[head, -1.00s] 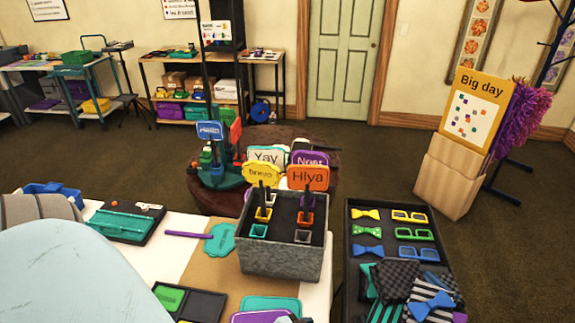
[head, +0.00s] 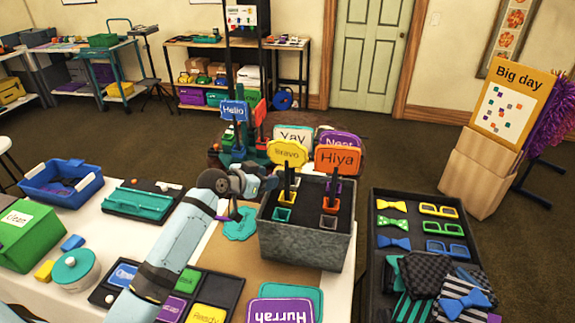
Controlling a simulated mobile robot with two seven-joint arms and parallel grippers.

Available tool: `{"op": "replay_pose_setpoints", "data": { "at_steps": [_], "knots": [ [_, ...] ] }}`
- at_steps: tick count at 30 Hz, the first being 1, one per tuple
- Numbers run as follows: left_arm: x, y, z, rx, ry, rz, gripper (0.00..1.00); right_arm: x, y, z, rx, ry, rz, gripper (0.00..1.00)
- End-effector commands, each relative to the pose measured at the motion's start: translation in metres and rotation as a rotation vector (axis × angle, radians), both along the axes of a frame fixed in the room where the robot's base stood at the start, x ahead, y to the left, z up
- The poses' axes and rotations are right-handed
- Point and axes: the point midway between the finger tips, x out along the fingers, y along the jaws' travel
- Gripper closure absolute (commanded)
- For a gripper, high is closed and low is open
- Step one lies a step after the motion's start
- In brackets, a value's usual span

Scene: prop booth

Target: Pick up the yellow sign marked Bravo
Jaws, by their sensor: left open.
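The yellow sign marked Bravo (head: 287,153) stands upright on a dark stick in the grey box (head: 300,245), at its left side. My left gripper (head: 268,183) is open, just left of that stick and below the sign's plate. A small gap seems to show between it and the stick; whether they touch is hard to tell. The orange Hiya sign (head: 338,160) stands to the right in the same box. White Yay (head: 293,134) and purple Nope (head: 341,141) signs stand behind. My right gripper is out of view.
A teal sign (head: 241,224) lies on the table under my left arm. A purple Hurrah sign (head: 280,311) lies in front. A dark tray of bow ties and glasses (head: 377,262) is at the right. A blue bin (head: 60,186) and green box (head: 28,236) stand left.

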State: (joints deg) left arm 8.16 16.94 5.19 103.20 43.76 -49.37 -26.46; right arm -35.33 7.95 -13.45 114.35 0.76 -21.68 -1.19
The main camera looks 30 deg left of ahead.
Motion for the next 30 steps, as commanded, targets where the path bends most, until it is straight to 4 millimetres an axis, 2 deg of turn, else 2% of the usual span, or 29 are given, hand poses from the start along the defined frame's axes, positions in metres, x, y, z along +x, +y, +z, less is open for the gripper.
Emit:
{"op": "replay_pose_setpoints", "data": {
  "at_steps": [3,11,19,29,30],
  "knots": [
    [0.018,-0.007,-0.007,-0.002,0.001,0.0,0.54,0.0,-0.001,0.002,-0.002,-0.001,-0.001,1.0],
    [0.034,-0.015,-0.016,-0.002,0.001,0.0,0.54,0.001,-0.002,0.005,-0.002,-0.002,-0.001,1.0],
    [0.065,-0.03,-0.033,-0.001,0.001,0.0,0.54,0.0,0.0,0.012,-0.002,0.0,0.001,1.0],
    [0.07,-0.032,-0.038,0.002,0.001,0.001,0.54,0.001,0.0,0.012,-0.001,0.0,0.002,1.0],
    [0.07,-0.032,-0.038,0.002,0.001,0.001,0.63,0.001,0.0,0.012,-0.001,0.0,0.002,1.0]
  ]
}}
